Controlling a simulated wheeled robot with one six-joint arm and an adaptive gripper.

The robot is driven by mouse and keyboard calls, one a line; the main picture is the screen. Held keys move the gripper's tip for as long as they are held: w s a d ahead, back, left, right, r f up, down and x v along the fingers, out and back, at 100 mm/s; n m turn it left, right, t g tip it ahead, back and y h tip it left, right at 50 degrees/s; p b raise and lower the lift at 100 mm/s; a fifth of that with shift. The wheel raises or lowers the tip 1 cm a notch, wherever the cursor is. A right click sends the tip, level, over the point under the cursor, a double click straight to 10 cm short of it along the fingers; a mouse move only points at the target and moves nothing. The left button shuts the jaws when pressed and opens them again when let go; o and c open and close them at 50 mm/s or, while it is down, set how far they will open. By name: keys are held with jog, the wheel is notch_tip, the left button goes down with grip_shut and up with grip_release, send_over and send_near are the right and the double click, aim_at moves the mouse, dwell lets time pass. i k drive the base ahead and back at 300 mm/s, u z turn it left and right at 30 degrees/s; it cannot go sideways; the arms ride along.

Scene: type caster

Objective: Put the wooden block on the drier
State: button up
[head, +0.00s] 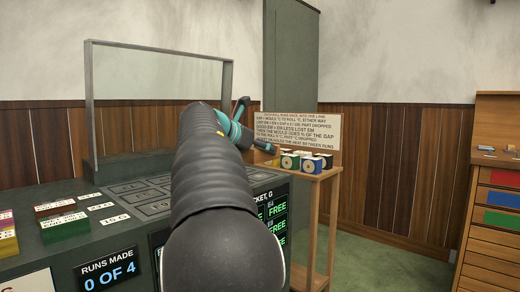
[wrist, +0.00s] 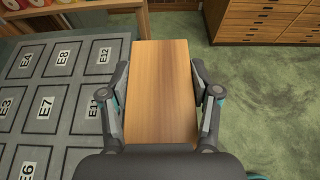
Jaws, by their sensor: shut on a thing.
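The wooden block (wrist: 164,60) is a flat, rectangular piece with light brown grain. In the wrist view it lies between the two fingers of my gripper (wrist: 161,92), which is shut on its sides. The block is held above the right edge of the grey panel and the green floor. In the head view my gripper (head: 242,130) is beyond my dark arm, near the wooden stand, and the block cannot be made out. I cannot tell which thing is the drier.
The grey bench panel (wrist: 50,115) has labelled cells, such as E7 and E8. A wooden stand (head: 325,174) holds several round-faced rolls (head: 308,162). A clear screen (head: 150,95) stands at the bench's back. A drawer cabinet (head: 492,230) is far right, with open green floor (head: 385,262) between.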

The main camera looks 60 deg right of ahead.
aim_at(24, 211)
jog(key=k, duration=0.9)
